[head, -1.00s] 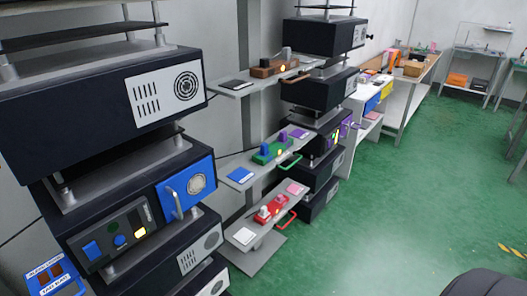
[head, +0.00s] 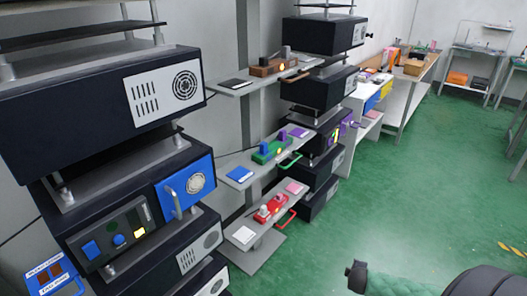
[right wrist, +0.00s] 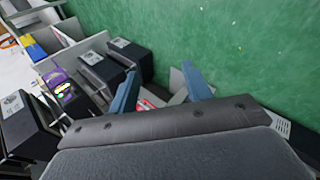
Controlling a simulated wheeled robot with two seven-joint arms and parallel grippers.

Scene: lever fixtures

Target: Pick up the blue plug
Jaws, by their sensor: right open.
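A small blue upright block, which looks like the blue plug (head: 259,147), stands on the green fixture (head: 270,154) on the middle side shelf in the head view. I cannot make out its finer shape. My right gripper (right wrist: 160,72) is open and empty in the right wrist view, its two blue-grey fingers spread above the floor and shelf area. A red and white part (right wrist: 150,102) shows between and below the fingers. The blue plug cannot be made out in the right wrist view. My left gripper is not in view.
The red fixture (head: 270,208) is on the lower shelf and the brown fixture (head: 275,66) on the upper one. Dark equipment boxes (head: 150,85) stand at left, and more stand behind the shelves. The green floor (head: 400,200) to the right is largely clear.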

